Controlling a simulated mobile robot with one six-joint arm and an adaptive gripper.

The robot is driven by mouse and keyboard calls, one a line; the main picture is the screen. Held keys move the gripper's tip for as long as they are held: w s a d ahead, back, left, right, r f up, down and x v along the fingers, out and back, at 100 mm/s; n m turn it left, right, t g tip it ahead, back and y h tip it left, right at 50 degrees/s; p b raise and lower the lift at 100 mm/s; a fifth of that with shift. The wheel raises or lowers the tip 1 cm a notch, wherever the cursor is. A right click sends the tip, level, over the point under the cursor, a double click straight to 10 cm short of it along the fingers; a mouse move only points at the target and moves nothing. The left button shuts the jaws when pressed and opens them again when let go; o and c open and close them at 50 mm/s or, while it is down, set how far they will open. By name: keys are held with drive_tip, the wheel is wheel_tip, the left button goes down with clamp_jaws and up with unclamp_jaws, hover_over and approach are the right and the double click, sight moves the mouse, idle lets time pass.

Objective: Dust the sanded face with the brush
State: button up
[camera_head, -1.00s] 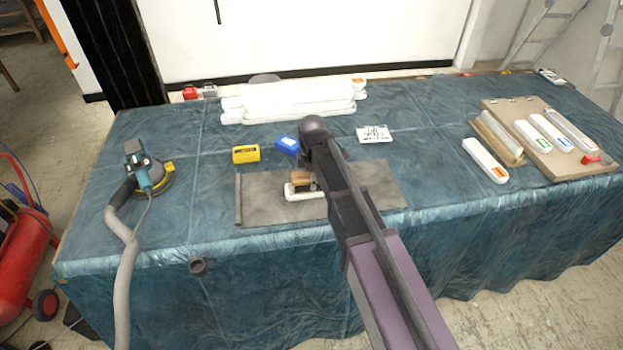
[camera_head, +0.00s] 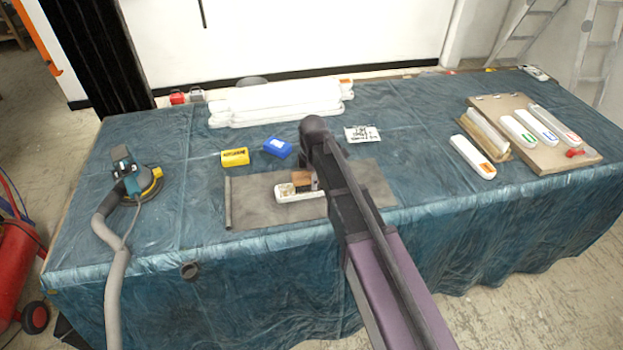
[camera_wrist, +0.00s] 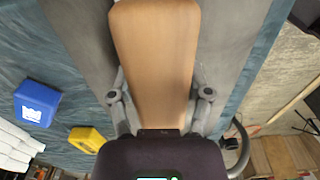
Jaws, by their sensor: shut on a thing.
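My gripper (camera_wrist: 160,105) is shut on the brush (camera_wrist: 155,50), whose broad tan wooden body fills the middle of the wrist view. In the head view the brush (camera_head: 302,179) shows as a small brown block at the end of my arm, partly hidden by it. A white relief piece (camera_head: 290,194) lies on the grey mat (camera_head: 255,209), under and beside the brush. Brownish patches show on its upper face. I cannot tell whether the bristles touch it.
A yellow block (camera_head: 235,157) and a blue block (camera_head: 277,147) lie behind the mat. A sander (camera_head: 135,180) with a hose stands at left. White pieces (camera_head: 280,101) are stacked at the back. A board (camera_head: 560,155) with several labelled pieces lies at right.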

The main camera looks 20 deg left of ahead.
sight(300, 176)
drive_tip(key=shift+w+d, duration=0.1)
drive_tip(key=shift+d, duration=0.05)
drive_tip(key=shift+w+d, duration=0.4)
drive_tip(key=shift+d, duration=0.3)
drive_tip(key=shift+w+d, duration=0.35)
drive_tip(key=shift+d, duration=0.35)
drive_tip(key=shift+s+a, duration=0.1)
drive_tip(key=shift+s+a, duration=0.35)
drive_tip(key=shift+a, duration=0.4)
drive_tip(key=shift+s+a, duration=0.35)
drive_tip(key=shift+a, duration=0.35)
drive_tip(key=shift+a, duration=0.1)
drive_tip(key=shift+s+a, duration=0.4)
drive_tip(key=shift+a, duration=0.3)
drive_tip(key=shift+s+a, duration=0.4)
drive_tip(key=shift+a, duration=0.3)
drive_tip(key=shift+s+a, duration=0.1)
drive_tip(key=shift+a, duration=0.05)
